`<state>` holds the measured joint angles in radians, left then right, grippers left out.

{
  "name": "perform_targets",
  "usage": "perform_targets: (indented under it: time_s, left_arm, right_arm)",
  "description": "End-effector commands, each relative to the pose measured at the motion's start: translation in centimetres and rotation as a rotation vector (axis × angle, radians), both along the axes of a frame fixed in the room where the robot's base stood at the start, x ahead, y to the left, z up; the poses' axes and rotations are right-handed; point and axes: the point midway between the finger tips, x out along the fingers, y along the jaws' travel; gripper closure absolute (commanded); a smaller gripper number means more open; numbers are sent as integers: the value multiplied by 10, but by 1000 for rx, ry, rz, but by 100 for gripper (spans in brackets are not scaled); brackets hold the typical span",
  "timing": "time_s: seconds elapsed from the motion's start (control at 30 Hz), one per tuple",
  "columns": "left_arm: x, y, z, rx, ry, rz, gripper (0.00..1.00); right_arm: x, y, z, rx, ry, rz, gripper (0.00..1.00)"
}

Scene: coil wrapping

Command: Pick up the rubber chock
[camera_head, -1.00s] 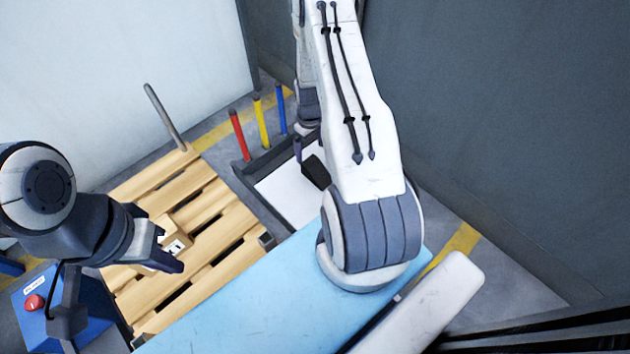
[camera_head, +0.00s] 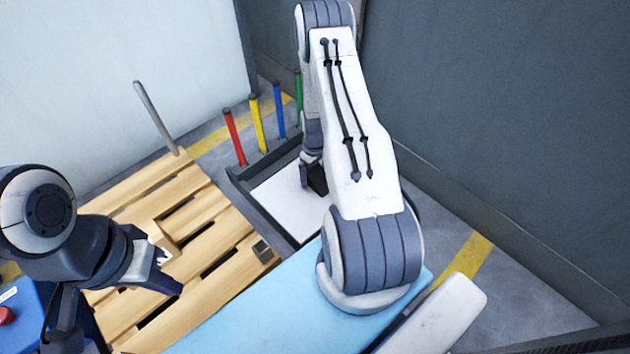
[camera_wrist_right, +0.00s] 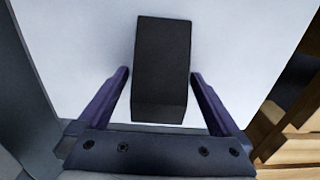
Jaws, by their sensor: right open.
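The rubber chock is a black block (camera_wrist_right: 161,70). In the right wrist view it lies on a white surface between the two purple fingers of my right gripper (camera_wrist_right: 160,95). A gap shows on each side, so the open fingers are beside it and not pressing on it. In the head view the chock (camera_head: 318,180) is a dark patch in the tray, mostly hidden by my right arm, with my right gripper (camera_head: 308,174) at it. My left gripper (camera_head: 160,268) is over the wooden pallet at the left, its fingers apart.
The tray (camera_head: 262,195) has dark rims and a white floor. Red (camera_head: 234,137), yellow (camera_head: 258,123), blue (camera_head: 279,110) and green (camera_head: 298,97) posts stand along its back. The pallet (camera_head: 215,225) carries a box partly hidden by my left gripper. A light blue surface (camera_head: 260,310) lies in front.

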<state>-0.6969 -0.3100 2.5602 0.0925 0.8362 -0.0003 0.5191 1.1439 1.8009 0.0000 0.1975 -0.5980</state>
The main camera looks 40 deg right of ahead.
Motion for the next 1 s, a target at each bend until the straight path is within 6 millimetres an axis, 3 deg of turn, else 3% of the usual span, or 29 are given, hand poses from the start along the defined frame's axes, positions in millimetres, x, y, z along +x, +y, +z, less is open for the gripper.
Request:
perform_targets:
  time_s: [0.23, 0.27, 0.4, 0.5, 0.77, 1.0]
  left_arm:
    - [0, 0, -2, 0, 0, 0, 100]
    - [0, 0, -2, 0, 0, 0, 100]
    - [0, 0, -2, 0, 0, 0, 100]
    - [0, 0, -2, 0, 0, 0, 100]
    - [0, 0, 0, 0, 0, 0, 100]
    - [0, 0, 17, 0, 0, 0, 100]
  right_arm:
    - [1, 0, -2, -1, -1, 0, 0]
    - [0, 0, -2, -1, -1, 0, 8]
    - [0, 0, -2, -1, -1, -1, 61]
    - [1, 0, -2, -1, -1, -1, 95]
    - [0, 0, -1, -1, -1, -1, 95]
    - [0, 0, 20, -1, -1, -1, 95]
